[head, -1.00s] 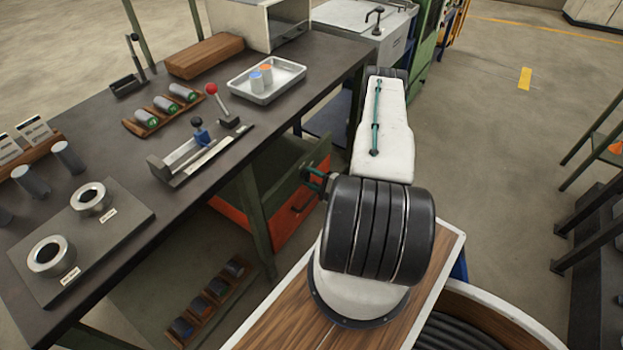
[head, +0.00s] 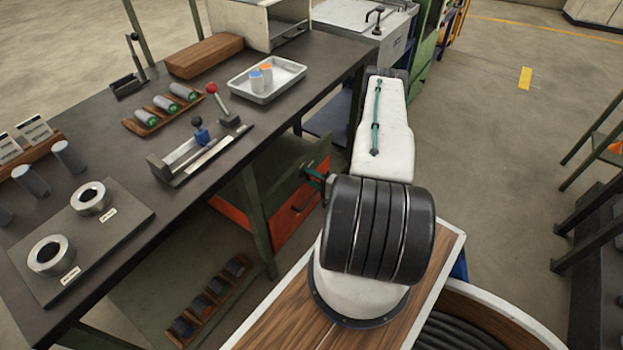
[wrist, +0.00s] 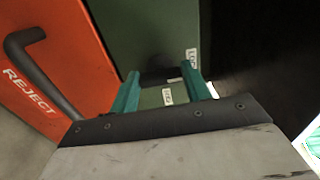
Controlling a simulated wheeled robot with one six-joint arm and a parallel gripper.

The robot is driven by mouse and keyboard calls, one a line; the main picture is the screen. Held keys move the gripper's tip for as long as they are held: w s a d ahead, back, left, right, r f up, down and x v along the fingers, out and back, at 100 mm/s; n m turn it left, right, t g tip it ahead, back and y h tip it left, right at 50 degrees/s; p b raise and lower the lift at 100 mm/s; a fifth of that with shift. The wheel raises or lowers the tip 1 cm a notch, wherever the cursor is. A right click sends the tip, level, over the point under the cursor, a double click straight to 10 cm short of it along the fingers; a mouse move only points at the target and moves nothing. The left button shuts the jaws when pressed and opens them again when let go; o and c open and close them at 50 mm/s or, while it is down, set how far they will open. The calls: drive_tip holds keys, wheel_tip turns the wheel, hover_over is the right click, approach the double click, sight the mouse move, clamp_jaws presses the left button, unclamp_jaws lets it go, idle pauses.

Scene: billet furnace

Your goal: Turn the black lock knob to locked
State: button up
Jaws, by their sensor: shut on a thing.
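The black lock knob (wrist: 158,77) shows in the wrist view as a dark bar on a green panel (wrist: 150,35). My gripper (wrist: 163,76) has its teal fingers either side of the knob and is shut on it. Two small white labels are by the knob, one (wrist: 192,57) up and right beside the right finger, one (wrist: 168,97) below it between the fingers. Their lettering is too small to read surely, and the knob's exact angle is hard to tell. In the head view, my arm mostly hides this spot.
An orange-red REJECT front (wrist: 55,60) with a dark bar handle (wrist: 45,80) lies left of the knob in the wrist view. The workbench (head: 110,130) above carries a tray (head: 285,88), a clamp fixture (head: 195,155) and steel rings. Open floor (head: 490,120) lies right.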

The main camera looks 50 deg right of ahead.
drive_tip(key=shift+a+f, duration=0.1)
drive_tip(key=shift+c, duration=0.2)
drive_tip(key=o, duration=1)
drive_tip(key=s, duration=0.7)
drive_tip(key=shift+s+d, duration=0.3)
drive_tip(key=shift+s, duration=0.1)
